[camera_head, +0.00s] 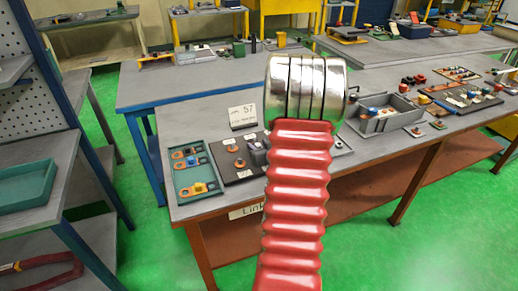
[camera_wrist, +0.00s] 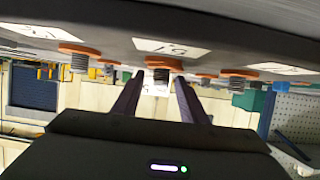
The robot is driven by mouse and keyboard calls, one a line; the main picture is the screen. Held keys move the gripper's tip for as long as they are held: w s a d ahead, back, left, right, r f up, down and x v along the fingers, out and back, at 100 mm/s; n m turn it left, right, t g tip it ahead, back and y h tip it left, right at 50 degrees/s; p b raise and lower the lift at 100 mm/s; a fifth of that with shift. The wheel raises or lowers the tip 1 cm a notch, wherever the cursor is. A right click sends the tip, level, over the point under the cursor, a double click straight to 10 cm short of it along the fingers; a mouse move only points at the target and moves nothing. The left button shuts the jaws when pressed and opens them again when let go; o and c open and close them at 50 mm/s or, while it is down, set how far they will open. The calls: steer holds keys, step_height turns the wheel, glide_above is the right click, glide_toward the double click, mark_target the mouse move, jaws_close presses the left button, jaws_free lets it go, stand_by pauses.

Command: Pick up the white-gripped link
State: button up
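In the wrist view, which is upside down, the white-gripped link (camera_wrist: 159,76) shows in the middle at the board's edge. Its pale upright grip lies between or just beyond the fingertips; I cannot tell which. My gripper (camera_wrist: 158,86) is open, with a dark finger on each side of the grip and no clear contact. In the head view my gripper (camera_head: 258,152) is a dark shape low over the black board (camera_head: 228,173), partly hidden by my red arm. The white-gripped link cannot be made out there.
Grey-gripped links with orange rings stand on either side, one left (camera_wrist: 79,58) and one right (camera_wrist: 239,79). A teal tray (camera_head: 178,172) with several links lies left of the board. A label card (camera_head: 242,116) stands behind. A grey bin (camera_head: 384,122) is to the right.

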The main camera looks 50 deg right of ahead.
mark_target(259, 146)
steer(key=shift+c, duration=0.4)
steer(key=c, duration=0.8)
steer(key=shift+o, duration=0.2)
steer(key=shift+r, duration=0.15)
step_height(259, 146, up, 10)
steer(key=shift+f, duration=0.1)
stand_by(0.6)
